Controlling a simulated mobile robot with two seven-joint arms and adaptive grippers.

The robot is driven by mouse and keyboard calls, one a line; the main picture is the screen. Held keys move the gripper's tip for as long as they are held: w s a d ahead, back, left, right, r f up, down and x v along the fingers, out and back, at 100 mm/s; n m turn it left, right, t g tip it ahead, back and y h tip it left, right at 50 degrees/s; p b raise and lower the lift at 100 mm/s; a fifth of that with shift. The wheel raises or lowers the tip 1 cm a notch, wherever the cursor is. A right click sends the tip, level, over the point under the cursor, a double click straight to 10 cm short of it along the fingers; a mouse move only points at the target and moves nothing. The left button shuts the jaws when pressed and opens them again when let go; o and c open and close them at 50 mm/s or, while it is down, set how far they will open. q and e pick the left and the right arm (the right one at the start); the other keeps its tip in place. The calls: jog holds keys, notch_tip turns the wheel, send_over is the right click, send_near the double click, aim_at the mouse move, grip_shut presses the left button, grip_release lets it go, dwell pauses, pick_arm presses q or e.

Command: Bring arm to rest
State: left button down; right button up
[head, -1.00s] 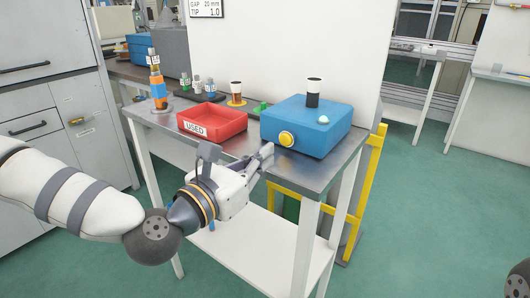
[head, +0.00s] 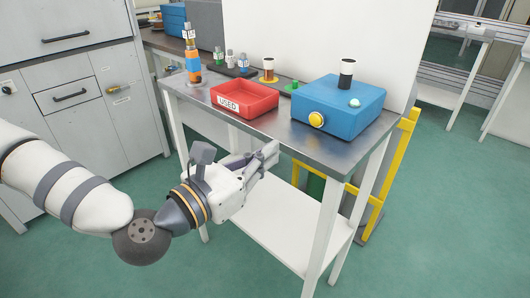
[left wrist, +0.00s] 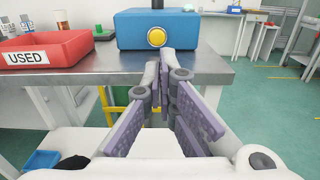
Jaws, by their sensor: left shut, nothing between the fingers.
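My left arm (head: 85,200) reaches in from the left of the head view. Its gripper (head: 271,152) is shut and empty, in front of the metal table's (head: 300,138) front edge and apart from the blue box on it. In the left wrist view, the closed fingers (left wrist: 165,68) point toward the table edge, below the blue box's yellow button. My right gripper is not in view.
On the table stand a red tray (head: 232,110) marked USED, a blue box (head: 345,108) with a yellow button (head: 316,119), and an orange-and-blue tool (head: 192,62). A yellow frame (head: 395,165) stands behind the table. Green floor in front is open.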

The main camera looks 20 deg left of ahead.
pick_arm(q)
jog(key=s+d+f+m+g, duration=0.4)
jog(key=s+f+m+g, duration=0.3)
jog(key=f, duration=0.4)
jog(key=s+d+f+m+g, duration=0.3)
jog(key=s+f+m+g, duration=0.1)
jog(key=s+f+m, duration=0.6)
jog(key=s+a+f+m+g+y, duration=0.3)
jog(key=s+a+f+m+g, duration=0.1)
jog(key=s, duration=0.6)
jog(key=s+a+f+m+g+y+p, duration=0.1)
jog(key=s+a+f+m+g+y, duration=0.2)
jog(key=s+a+f+m, duration=0.3)
jog(key=s+a+m+g, duration=0.1)
jog(key=s+a+m, duration=0.2)
jog(key=m, duration=0.1)
jog(key=shift+s+f+m, duration=0.2)
jog(key=shift+s+m, duration=0.1)
jog(key=shift+s, duration=0.05)
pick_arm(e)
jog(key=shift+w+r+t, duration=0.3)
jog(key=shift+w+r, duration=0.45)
